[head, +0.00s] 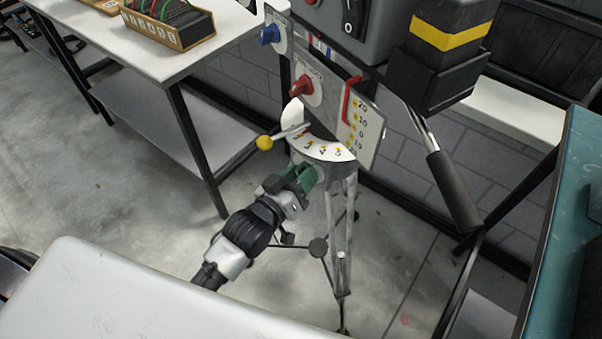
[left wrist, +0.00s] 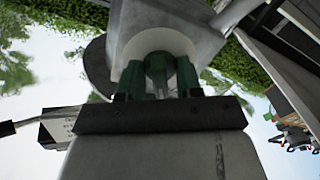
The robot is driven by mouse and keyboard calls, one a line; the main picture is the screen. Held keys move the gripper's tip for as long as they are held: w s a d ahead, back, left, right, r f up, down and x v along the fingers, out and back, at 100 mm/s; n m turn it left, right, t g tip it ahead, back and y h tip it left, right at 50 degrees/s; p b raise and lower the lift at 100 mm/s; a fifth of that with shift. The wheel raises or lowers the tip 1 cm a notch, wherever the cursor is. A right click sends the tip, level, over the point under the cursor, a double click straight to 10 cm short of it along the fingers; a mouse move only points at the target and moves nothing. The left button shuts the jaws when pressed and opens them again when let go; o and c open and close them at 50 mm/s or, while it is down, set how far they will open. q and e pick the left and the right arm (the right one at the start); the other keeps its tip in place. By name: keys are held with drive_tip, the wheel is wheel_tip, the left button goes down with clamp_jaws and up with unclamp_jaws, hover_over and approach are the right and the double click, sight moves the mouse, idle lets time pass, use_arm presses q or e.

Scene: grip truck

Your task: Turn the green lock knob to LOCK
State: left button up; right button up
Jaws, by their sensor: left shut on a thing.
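The green lock knob (head: 306,173) sits on the post just below a white semicircular dial (head: 325,150). My left gripper (head: 297,180) reaches up to it from the lower left and is shut on it. In the left wrist view the knob (left wrist: 158,72) stands between the two fingers of the left gripper (left wrist: 160,82), in front of a round pale housing (left wrist: 160,38). The fingers cover much of the knob, and I cannot read a LOCK mark or tell which way it is turned. My right gripper is not in view.
A lever with a yellow ball (head: 264,142) sticks out left, just above my gripper. A panel with a red knob (head: 302,86) and a blue knob (head: 270,35) stands above. A black-handled lever (head: 453,190) hangs at right. A white table (head: 150,300) fills the lower left.

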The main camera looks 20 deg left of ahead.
use_arm(q)
drive_tip(key=m+p, duration=0.2)
drive_tip(key=shift+r+m, duration=0.15)
drive_tip(key=shift+m, duration=0.25)
drive_tip(key=m+p, duration=0.2)
drive_tip(key=shift+m, duration=0.3)
drive_tip(key=m+p, duration=0.1)
drive_tip(key=m, duration=0.1)
drive_tip(key=shift+m, duration=0.3)
drive_tip(key=shift+m+p, duration=0.65)
drive_tip(key=shift+m, duration=1.05)
drive_tip(key=o, duration=0.5)
drive_tip(key=shift+o, duration=0.2)
drive_tip(key=v, duration=1)
drive_tip(key=shift+s+a+b, duration=0.2)
drive_tip(key=shift+s+b, duration=0.15)
drive_tip(key=shift+b, duration=0.05)
